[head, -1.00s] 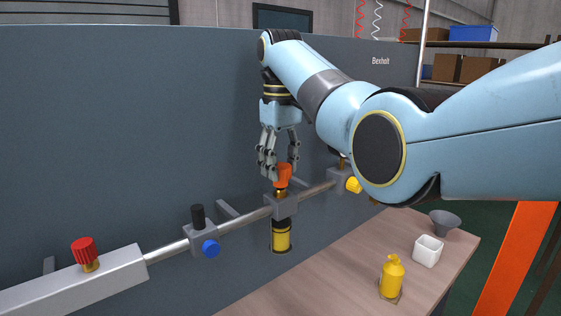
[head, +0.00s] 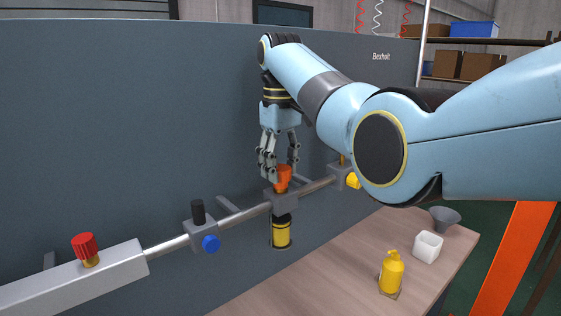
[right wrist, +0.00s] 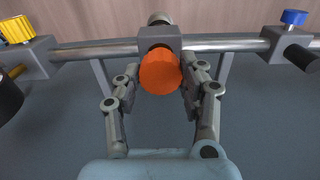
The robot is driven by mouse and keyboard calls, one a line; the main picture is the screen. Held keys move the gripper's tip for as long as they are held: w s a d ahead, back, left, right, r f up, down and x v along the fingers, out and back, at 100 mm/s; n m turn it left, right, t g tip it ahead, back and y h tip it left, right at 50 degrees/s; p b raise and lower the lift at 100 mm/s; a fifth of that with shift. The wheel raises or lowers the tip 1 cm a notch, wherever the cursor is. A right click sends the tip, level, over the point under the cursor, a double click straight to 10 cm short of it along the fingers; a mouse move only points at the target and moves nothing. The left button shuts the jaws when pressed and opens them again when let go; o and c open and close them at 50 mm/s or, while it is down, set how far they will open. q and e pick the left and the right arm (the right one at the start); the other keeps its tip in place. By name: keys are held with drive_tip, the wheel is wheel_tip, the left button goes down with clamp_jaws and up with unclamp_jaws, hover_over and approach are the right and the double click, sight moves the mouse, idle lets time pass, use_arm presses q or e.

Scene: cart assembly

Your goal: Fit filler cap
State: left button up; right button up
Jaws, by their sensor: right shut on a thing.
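The orange filler cap (head: 282,173) sits upright on top of the grey block (head: 281,202) on the pipe, above a black and yellow cylinder (head: 281,236). My right gripper (head: 281,175) reaches down from above and is shut on the cap. In the right wrist view the orange cap (right wrist: 160,72) lies between the two fingers of the right gripper (right wrist: 160,84). The cap hides the top of the fitting under it, so I cannot tell how far it is seated. My left gripper is not in view.
A pipe (head: 168,247) runs along the grey panel with a red knob (head: 84,246), a blue knob (head: 210,244) and a yellow knob (head: 353,181). The wooden table (head: 330,265) holds a yellow bottle (head: 391,272), a white cup (head: 428,246) and a grey funnel (head: 444,218).

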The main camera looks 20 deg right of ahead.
drive_tip(key=shift+f, duration=0.5)
drive_tip(key=o, duration=1.2)
drive_tip(key=shift+o, duration=0.2)
drive_tip(key=shift+r, duration=0.1)
